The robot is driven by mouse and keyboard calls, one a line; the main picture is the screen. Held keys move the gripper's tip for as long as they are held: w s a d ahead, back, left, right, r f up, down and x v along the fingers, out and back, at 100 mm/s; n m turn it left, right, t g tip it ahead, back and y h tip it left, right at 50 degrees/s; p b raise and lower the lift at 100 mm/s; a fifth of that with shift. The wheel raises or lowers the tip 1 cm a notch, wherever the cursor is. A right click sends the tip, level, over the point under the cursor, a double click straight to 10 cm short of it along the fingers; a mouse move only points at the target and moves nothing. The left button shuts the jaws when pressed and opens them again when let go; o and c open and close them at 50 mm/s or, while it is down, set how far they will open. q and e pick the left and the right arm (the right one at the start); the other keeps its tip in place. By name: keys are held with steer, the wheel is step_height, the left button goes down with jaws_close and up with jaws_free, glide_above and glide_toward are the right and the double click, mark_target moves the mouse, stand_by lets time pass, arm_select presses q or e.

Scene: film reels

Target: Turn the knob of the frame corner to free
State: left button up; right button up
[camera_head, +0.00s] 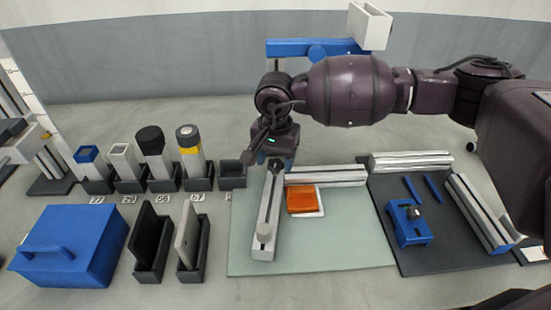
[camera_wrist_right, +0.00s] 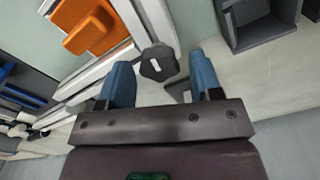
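The frame corner is made of two pale metal bars. One bar (camera_head: 325,176) runs to the right and the other (camera_head: 270,205) runs toward the front of the green mat. A dark lobed knob (camera_wrist_right: 159,62) shows at the corner in the right wrist view. In the head view my right gripper hides this corner. My right gripper (camera_head: 281,160) points down over it, and its two blue fingers stand apart with nothing between them at the wrist end. In the right wrist view the knob lies near the gap between the fingertips (camera_wrist_right: 162,66); contact is not visible. My left gripper is not in view.
An orange block (camera_head: 302,200) lies inside the corner. An empty dark holder (camera_head: 232,176) stands close left of my right gripper, beside several filled holders. A blue box (camera_head: 70,245) is front left. A dark mat (camera_head: 445,257) at right carries bars and a blue clamp (camera_head: 409,224).

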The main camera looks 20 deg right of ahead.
mark_target(275, 163)
steer(key=shift+o, duration=0.4)
steer(key=shift+f, duration=0.1)
step_height(275, 163, up, 11)
steer(key=shift+p, duration=0.45)
steer(key=shift+f, duration=0.1)
